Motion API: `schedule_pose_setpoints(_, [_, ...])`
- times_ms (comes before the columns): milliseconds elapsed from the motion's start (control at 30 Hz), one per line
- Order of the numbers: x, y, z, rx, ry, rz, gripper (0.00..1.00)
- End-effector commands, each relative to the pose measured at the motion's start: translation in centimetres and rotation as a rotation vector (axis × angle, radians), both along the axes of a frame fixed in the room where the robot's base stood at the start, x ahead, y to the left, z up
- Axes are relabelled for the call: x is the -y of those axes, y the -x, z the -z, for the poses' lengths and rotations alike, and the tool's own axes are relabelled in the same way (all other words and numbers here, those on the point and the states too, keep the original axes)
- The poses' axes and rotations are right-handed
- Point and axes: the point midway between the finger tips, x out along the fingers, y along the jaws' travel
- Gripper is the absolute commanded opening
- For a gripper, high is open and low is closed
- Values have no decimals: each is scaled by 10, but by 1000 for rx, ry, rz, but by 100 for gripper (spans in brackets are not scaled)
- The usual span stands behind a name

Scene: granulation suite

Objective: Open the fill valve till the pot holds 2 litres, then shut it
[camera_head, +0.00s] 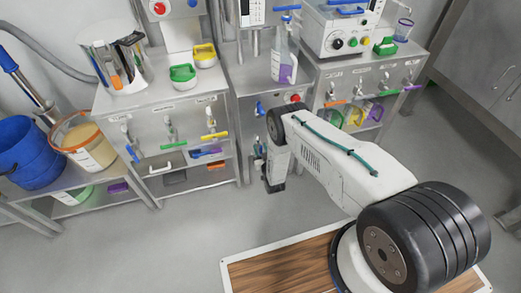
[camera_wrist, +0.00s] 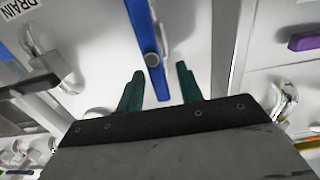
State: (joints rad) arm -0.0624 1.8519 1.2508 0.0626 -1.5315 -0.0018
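In the wrist view my gripper (camera_wrist: 158,84) is open, with its two green fingers apart. A blue lever handle (camera_wrist: 150,58) on a round pivot lies between the fingers, with a visible gap on each side. I cannot tell whether this lever is the fill valve. A DRAIN label (camera_wrist: 20,8) is at the upper left of the wrist view. In the head view a clear graduated vessel (camera_head: 284,62) with purple at its bottom stands below a blue-handled tap (camera_head: 287,8); it may be the pot, and its level is too small to read. My gripper is mostly hidden there by my arm.
Steel cabinets with small valves (camera_head: 170,135) stand left and right of the middle bay. A red button (camera_head: 295,98) is near my arm. A blue bucket (camera_head: 27,152) and a tan-filled tub (camera_head: 84,142) stand at the left.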

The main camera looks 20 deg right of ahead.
Motion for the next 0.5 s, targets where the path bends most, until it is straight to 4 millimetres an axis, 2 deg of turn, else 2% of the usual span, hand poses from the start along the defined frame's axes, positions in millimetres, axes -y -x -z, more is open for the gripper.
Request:
schedule_pose_setpoints(133, [0,0,0,0,0,0,36])
schedule_pose_setpoints(267, [0,0,0,0,0,0,0])
schedule_pose_setpoints(500, [0,0,0,0,-5,0,0])
